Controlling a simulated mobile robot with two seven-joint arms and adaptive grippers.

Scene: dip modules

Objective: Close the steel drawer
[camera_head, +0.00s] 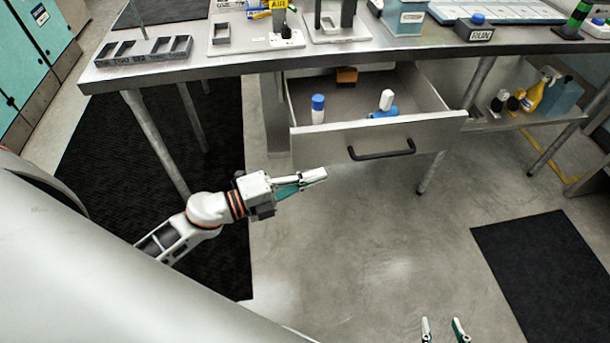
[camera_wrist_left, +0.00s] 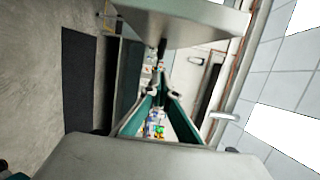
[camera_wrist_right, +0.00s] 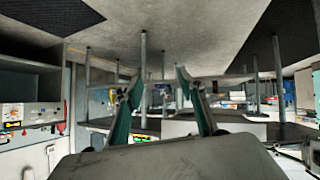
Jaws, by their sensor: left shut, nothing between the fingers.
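The steel drawer (camera_head: 322,139) is pulled out under the workbench in the head view, with a black bar handle (camera_head: 381,149) on its front. Inside it are a blue and white bottle (camera_head: 318,109), a white and blue item (camera_head: 385,106) and an orange-brown block (camera_head: 346,76). My left gripper (camera_head: 322,175) is shut and empty, in front of the drawer's left part and, in the picture, just below its front edge. I cannot tell whether it touches the drawer. My right gripper (camera_head: 443,325) is open and empty at the bottom of the head view, well apart from the drawer; its spread fingers also show in the right wrist view (camera_wrist_right: 158,85).
The workbench top (camera_head: 240,58) carries a slotted tray (camera_head: 144,50), a RUN box (camera_head: 474,30) and other gear. A lower shelf at the right holds a yellow spray bottle (camera_head: 537,92) and other bottles. Bench legs stand either side. The floor before the drawer is clear.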

